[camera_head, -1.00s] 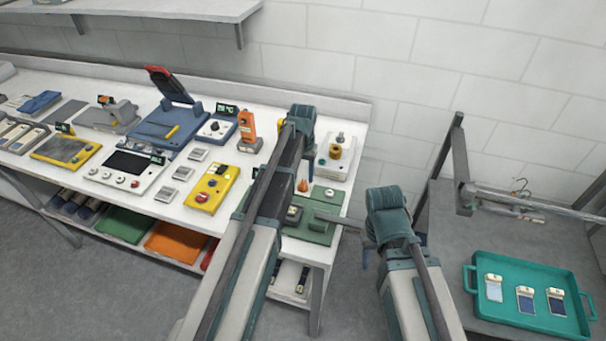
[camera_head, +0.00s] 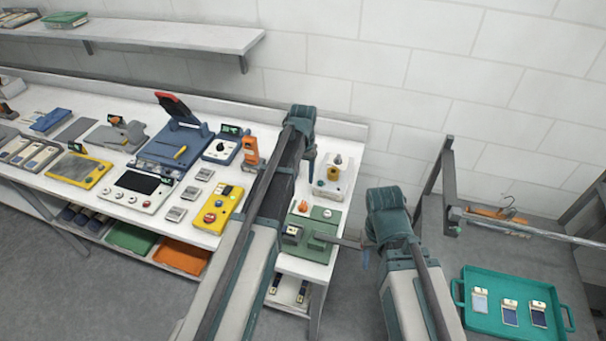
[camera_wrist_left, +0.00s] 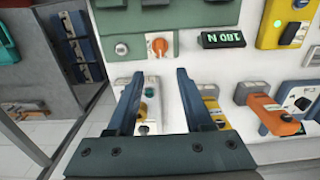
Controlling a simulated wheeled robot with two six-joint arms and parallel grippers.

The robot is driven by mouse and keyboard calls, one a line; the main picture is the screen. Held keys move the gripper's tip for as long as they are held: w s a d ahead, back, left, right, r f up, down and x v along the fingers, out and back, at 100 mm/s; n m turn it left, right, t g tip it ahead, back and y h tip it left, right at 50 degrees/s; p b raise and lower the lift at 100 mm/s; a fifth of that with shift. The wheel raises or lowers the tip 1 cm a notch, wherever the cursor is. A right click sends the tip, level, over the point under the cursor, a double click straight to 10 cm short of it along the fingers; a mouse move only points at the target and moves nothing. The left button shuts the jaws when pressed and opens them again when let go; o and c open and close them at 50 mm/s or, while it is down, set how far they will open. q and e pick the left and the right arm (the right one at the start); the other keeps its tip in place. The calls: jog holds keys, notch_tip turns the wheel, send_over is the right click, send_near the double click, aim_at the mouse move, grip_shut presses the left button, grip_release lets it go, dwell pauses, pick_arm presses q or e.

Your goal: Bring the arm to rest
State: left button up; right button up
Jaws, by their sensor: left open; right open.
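My left arm runs up the middle of the head view and ends in a bent wrist over the right end of the white bench (camera_head: 342,130). In the left wrist view my left gripper (camera_wrist_left: 160,78) has its two dark fingers apart with nothing held between them. They show above the bench top and its devices. My right arm stands to the right, beside the bench end, its bent joint raised. Little of my right gripper (camera_head: 366,258) shows below that joint, and I see nothing held there.
Several devices crowd the bench, including a yellow box (camera_head: 218,208), a blue lidded device (camera_head: 172,145) and a green device (camera_head: 308,240). A teal tray (camera_head: 478,322) with three small packets lies on a grey surface at right. Grey floor is open in front.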

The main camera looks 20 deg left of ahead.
pick_arm(q)
jog(key=shift+m, duration=0.7)
jog(key=s+d+f+b, duration=0.1)
jog(key=s+d, duration=0.1)
jog(key=s, duration=0.1)
jog(key=s+d+f+b, duration=0.2)
jog(key=s+d, duration=0.1)
jog(key=s+d+f+b, duration=0.2)
jog(key=s, duration=0.2)
jog(key=shift+d, duration=0.25)
jog(key=s+d+f+m+b, duration=0.1)
jog(key=s+d+f+b, duration=0.1)
jog(key=s, duration=0.5)
jog(key=s+d+f+m+y+b, duration=0.1)
jog(key=s+d+f+b, duration=0.2)
jog(key=s, duration=0.4)
jog(key=shift+d, duration=0.6)
jog(key=shift+s, duration=0.1)
